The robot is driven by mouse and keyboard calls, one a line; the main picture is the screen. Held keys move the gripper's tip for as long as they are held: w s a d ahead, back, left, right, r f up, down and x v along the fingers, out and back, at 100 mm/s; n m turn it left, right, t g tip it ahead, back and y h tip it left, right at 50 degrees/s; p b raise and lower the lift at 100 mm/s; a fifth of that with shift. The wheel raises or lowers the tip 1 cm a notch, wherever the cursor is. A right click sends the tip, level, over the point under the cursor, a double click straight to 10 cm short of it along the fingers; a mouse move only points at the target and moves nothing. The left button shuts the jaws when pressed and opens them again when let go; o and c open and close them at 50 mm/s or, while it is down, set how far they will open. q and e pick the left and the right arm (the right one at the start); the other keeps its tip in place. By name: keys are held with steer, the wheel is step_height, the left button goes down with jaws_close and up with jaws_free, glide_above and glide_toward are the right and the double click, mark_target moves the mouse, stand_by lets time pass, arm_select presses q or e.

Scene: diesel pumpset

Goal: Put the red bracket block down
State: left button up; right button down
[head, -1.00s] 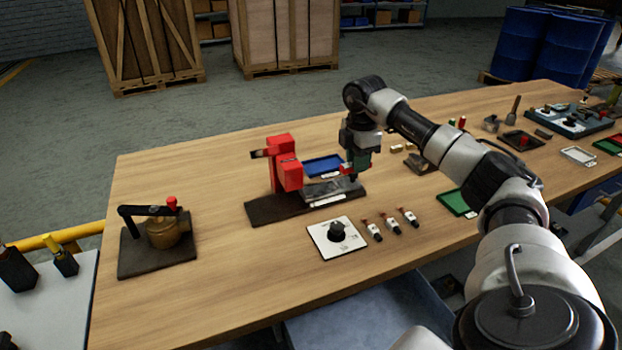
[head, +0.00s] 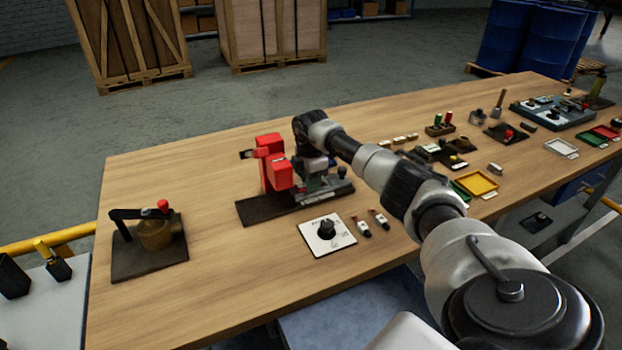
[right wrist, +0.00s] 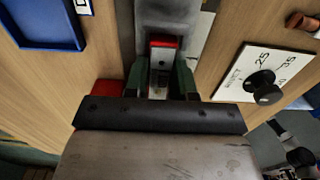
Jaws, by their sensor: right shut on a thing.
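My right gripper (head: 318,182) is low over the dark base plate of the red-headed fixture (head: 277,172), just right of its red head. In the right wrist view its two green fingers (right wrist: 160,82) are shut on a small block with a red end, the red bracket block (right wrist: 164,44). The block lies between the fingers above the grey and dark fixture bed. I cannot tell whether it touches the bed. In the head view the arm and fingers mostly hide the block. My left gripper is not in view.
A white dial plate (head: 327,234) with a black knob lies in front of the fixture. A blue tray (right wrist: 46,22) is near the gripper. A brass pump part (head: 155,234) on a dark plate stands at left. A yellow tray (head: 478,183) lies at right. The table's front left is clear.

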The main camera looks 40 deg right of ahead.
steer(key=shift+f, duration=0.1)
steer(key=c, duration=0.9)
jaws_free()
steer(key=shift+c, duration=0.2)
step_height(320, 180, up, 12)
steer(key=b, duration=0.1)
steer(key=shift+r, duration=0.2)
